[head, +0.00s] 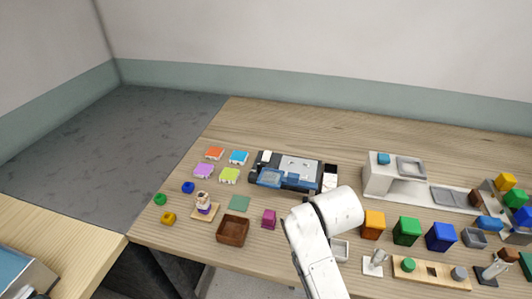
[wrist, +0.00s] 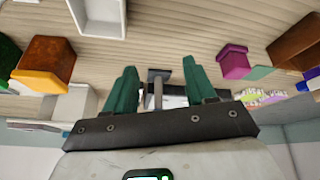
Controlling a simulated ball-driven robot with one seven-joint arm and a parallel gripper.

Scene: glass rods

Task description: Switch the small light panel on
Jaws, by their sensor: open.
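A small upright black-and-white unit (head: 330,178) stands at the right end of a dark device with a grey top and blue clear parts (head: 290,172); I cannot tell for sure which of these is the light panel, or whether it is lit. In the wrist view my gripper (wrist: 159,65) is open, with its two green fingers apart and nothing held. A grey T-shaped piece (wrist: 157,76) shows between the fingers, with a pale and dark device behind it; I cannot tell whether they touch it. In the head view my white arm hides the gripper.
A magenta block (head: 269,217) and a brown tray (head: 232,230) are left of my arm. Orange (head: 373,224), green (head: 407,231) and blue (head: 441,236) blocks stand right. A white station (head: 380,178) is behind them. The table's back strip is clear.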

